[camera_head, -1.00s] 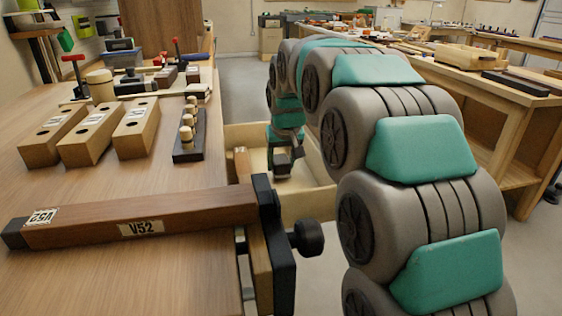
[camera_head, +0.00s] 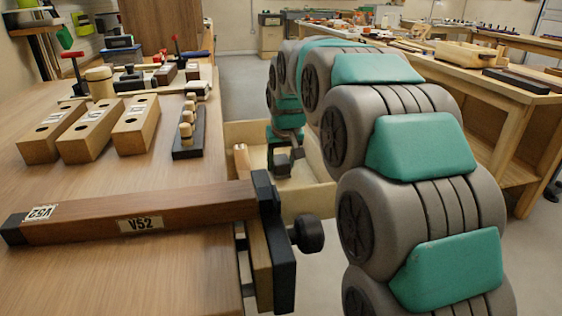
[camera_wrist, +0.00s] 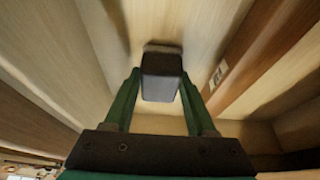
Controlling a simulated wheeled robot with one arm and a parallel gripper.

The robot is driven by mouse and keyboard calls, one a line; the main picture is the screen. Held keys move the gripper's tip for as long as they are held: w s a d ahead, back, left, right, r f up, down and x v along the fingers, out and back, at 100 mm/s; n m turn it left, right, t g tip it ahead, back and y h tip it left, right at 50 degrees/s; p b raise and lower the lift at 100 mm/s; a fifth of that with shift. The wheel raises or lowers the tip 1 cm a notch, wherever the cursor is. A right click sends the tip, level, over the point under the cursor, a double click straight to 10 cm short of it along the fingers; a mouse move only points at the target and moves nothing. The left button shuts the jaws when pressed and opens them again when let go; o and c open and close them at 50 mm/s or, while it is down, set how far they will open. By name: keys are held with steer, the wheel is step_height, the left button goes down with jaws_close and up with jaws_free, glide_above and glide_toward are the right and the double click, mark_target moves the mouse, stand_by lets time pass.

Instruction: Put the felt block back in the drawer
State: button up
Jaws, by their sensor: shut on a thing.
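My gripper (camera_wrist: 160,76) has two green fingers, one on each side of a dark grey felt block (camera_wrist: 162,85), and is shut on it. The block is inside the open wooden drawer, close over its pale floor; I cannot tell whether it touches the floor. In the head view my gripper (camera_head: 281,164) reaches down into the drawer (camera_head: 312,200), which sticks out from the right side of the bench. The block is hard to make out there.
A long wooden clamp beam marked V52 (camera_head: 140,212) lies across the bench near the drawer. Wooden blocks with holes (camera_head: 92,137) and a dark peg rack (camera_head: 188,140) stand farther back. A brown strip with a label (camera_wrist: 235,62) lies right of the gripper in the wrist view.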

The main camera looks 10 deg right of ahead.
steer(key=shift+f, duration=0.3)
steer(key=o, duration=1.5)
steer(key=shift+o, duration=0.2)
steer(key=shift+p+v, duration=0.75)
steer(key=shift+v, duration=2.75)
steer(key=shift+s, duration=0.1)
